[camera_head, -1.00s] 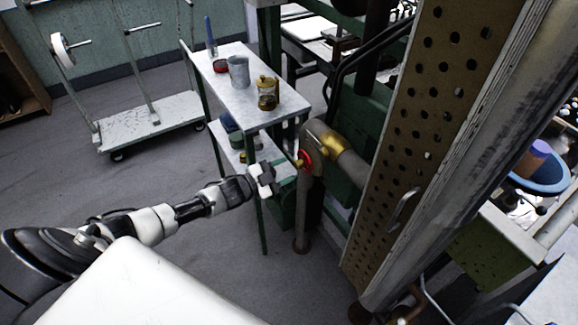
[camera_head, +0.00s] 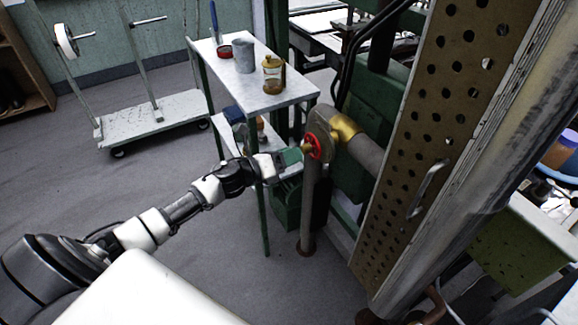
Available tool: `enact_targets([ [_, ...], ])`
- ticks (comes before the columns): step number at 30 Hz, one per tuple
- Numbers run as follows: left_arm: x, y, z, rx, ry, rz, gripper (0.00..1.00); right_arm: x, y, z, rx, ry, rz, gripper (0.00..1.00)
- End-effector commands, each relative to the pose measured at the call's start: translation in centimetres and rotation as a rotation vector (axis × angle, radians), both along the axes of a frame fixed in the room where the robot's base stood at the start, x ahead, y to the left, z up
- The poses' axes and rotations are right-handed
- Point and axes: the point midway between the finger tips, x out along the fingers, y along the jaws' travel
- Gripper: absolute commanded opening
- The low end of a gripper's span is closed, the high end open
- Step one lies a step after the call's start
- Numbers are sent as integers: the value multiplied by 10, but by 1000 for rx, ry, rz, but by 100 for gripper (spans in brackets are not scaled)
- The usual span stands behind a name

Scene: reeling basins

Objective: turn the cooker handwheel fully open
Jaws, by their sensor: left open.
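The cooker handwheel (camera_head: 314,146) is a small red wheel on a brass valve (camera_head: 343,127), set on a grey vertical pipe right of the picture's middle. Its face is turned toward the left. My left gripper (camera_head: 284,163) is a short way to the left of the wheel and slightly lower, apart from it as far as the view shows. It is open, and I see nothing between its fingers. My right gripper is not in view.
A narrow table (camera_head: 290,97) with a jar (camera_head: 273,75), a grey mug (camera_head: 243,56) and a red-rimmed dish stands behind my left arm. A perforated panel (camera_head: 437,110) stands close on the right. A white trolley (camera_head: 150,122) stands at the back left, with open floor before it.

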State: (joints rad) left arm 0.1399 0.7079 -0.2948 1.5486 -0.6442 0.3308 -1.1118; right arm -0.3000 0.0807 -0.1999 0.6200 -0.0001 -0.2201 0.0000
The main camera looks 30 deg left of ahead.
Motion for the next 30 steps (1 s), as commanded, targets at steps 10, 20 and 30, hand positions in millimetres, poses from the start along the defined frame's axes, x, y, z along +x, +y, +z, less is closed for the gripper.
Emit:
enact_targets([
  [10, 0, 0, -6, 475, -280, 0, 47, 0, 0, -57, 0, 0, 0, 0],
  [20, 7, -4, 2, 590, -348, 0, 47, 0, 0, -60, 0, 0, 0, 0],
  [30, 26, -15, 0, 587, -344, 0, 47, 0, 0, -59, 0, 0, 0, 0],
])
